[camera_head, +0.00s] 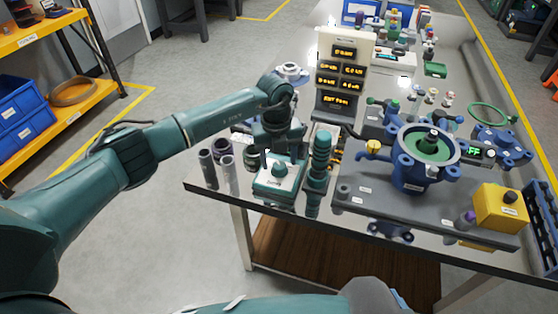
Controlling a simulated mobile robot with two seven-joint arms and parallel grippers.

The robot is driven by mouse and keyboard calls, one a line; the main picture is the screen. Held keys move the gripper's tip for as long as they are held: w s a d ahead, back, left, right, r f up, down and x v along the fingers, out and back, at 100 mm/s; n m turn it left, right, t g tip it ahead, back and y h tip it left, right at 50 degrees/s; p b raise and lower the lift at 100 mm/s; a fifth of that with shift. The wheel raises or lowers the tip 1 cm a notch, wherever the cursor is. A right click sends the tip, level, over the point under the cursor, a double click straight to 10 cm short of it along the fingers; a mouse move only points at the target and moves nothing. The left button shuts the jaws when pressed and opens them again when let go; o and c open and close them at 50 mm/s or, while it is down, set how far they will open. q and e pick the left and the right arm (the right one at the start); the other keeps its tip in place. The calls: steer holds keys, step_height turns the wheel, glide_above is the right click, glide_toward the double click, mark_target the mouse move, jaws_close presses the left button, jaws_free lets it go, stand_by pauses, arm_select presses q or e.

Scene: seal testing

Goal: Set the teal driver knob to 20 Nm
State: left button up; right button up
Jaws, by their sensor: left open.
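The teal driver knob (279,169) sits on top of a small box (276,187) with a white top face and teal sides, near the table's front left corner. Its setting is too small to read. My left gripper (281,150) is above and just behind the knob, pointing down, with its fingers partly hidden. It is open, and I cannot tell whether it touches the knob. A teal cylindrical driver (319,160) stands upright just right of the box. My right gripper is not in view.
Dark and grey cylinders (208,168) stand left of the box. A display panel (342,75) with orange readouts rises behind. A blue flanged housing (411,175) stands on a grey plate to the right, with a yellow box (500,207) near the right edge.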

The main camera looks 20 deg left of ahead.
arm_select(q)
steer(key=shift+f, duration=0.75)
steer(key=shift+c, duration=0.3)
steer(key=c, duration=0.9)
